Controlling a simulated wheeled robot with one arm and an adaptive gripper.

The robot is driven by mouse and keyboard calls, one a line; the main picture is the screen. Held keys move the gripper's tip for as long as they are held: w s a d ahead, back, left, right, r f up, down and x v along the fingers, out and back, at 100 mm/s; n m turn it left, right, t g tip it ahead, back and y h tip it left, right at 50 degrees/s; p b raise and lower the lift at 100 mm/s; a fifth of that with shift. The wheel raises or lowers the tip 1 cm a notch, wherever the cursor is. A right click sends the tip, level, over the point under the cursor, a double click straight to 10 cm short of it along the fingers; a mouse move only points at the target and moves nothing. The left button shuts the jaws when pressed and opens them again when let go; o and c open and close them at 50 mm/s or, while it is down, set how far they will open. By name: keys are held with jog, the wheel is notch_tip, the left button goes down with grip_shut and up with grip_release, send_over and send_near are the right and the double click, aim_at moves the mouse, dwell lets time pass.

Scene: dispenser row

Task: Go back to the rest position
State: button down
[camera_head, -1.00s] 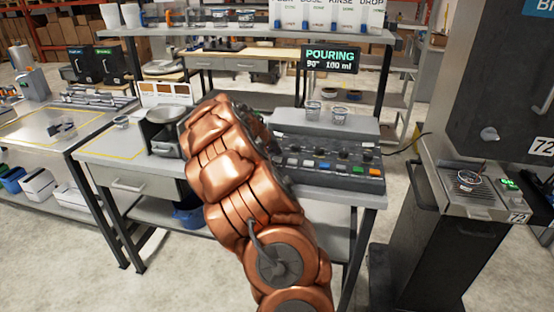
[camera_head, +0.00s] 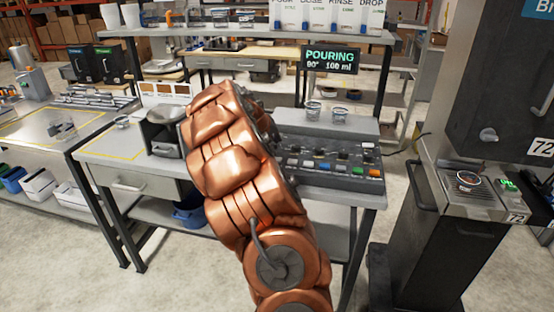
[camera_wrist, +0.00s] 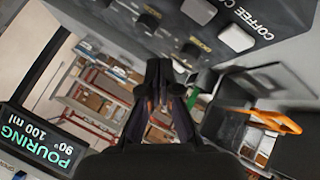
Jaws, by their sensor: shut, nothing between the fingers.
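My gripper (camera_wrist: 160,75) shows in the wrist view with its dark fingers together and nothing between them. In the head view my copper-coloured arm hides the gripper. The arm stands in front of the dispenser bench (camera_head: 115,150).
Two small clear cups (camera_head: 326,112) stand on the ledge behind the button panel (camera_head: 335,165). A dark scale-like device (camera_head: 163,130) sits left of my arm. A tall grey machine (camera_head: 465,205) stands at the right. Bare floor (camera_head: 150,290) lies in front of the bench.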

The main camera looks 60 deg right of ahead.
dwell(0.4)
jog(key=s+a+r+n+y, duration=0.15)
jog(key=s+a, duration=0.25)
jog(key=a, duration=1.2)
jog(key=s+a+r+n+y, duration=0.1)
jog(key=s+a+y, duration=0.25)
jog(key=a, duration=1.35)
jog(key=s+a+f+n+g+y, duration=0.1)
jog(key=s+a+f+n+y, duration=0.1)
jog(key=s+a, duration=0.7)
jog(key=s+a+f+n+g+y, duration=0.1)
jog(key=s+a+n, duration=0.3)
jog(key=s+a, duration=0.5)
jog(key=a+f+y, duration=0.1)
jog(key=a, duration=0.4)
jog(key=shift+s+f, duration=0.3)
jog(key=shift+s, duration=0.1)
